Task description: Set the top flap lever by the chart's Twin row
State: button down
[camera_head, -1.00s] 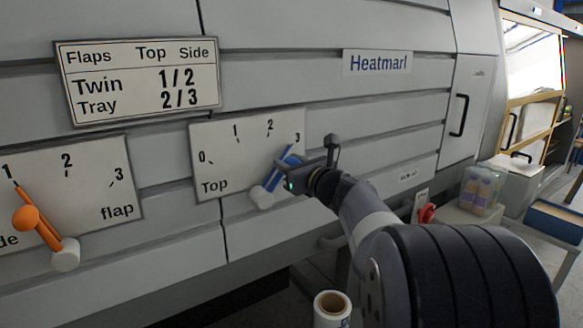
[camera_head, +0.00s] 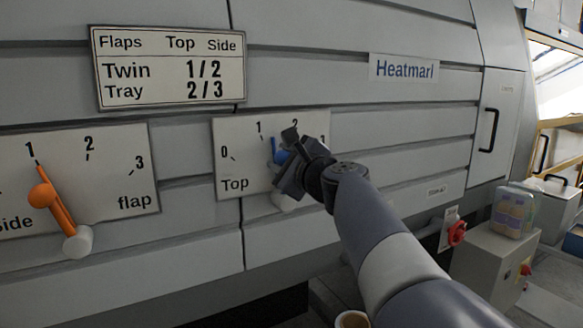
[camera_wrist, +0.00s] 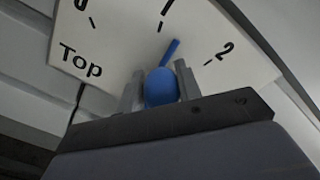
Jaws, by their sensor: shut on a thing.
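The chart (camera_head: 170,68) reads Twin, Top 1, Side 2. The Top dial plate (camera_head: 232,168) carries marks 0 to 3. Its blue lever (camera_head: 275,153) turns on a pale hub (camera_head: 284,202), partly hidden by my gripper (camera_head: 285,165). In the wrist view my gripper (camera_wrist: 160,88) is shut on the blue knob (camera_wrist: 160,90), one finger each side. The lever's blue tip (camera_wrist: 170,48) points between the 1 and 2 marks, looking nearer 1.
The side flap plate (camera_head: 120,175) on the left has an orange lever (camera_head: 48,205) pointing at 1. A red switch (camera_head: 457,232) and a grey box (camera_head: 490,265) stand at the right. A roll (camera_head: 352,319) shows at the bottom edge.

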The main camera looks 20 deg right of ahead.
jog(key=shift+s+a+f+n+b, duration=0.15)
jog(key=shift+a+n+b, duration=0.45)
jog(key=shift+n, duration=0.3)
jog(key=shift+a, duration=0.1)
jog(key=c, duration=1.1)
grip_release()
jog(key=shift+o, duration=0.2)
jog(key=shift+s, duration=0.1)
jog(key=s+d+b, duration=0.1)
jog(key=s+d, duration=0.1)
jog(key=s, duration=0.8)
jog(key=shift+s, duration=0.25)
jog(key=shift+w, duration=0.1)
jog(key=w, duration=0.3)
jog(key=w+a, duration=0.1)
jog(key=w, duration=0.3)
jog(key=w+a+p, duration=0.1)
jog(key=w, duration=0.2)
jog(key=shift+w, duration=0.25)
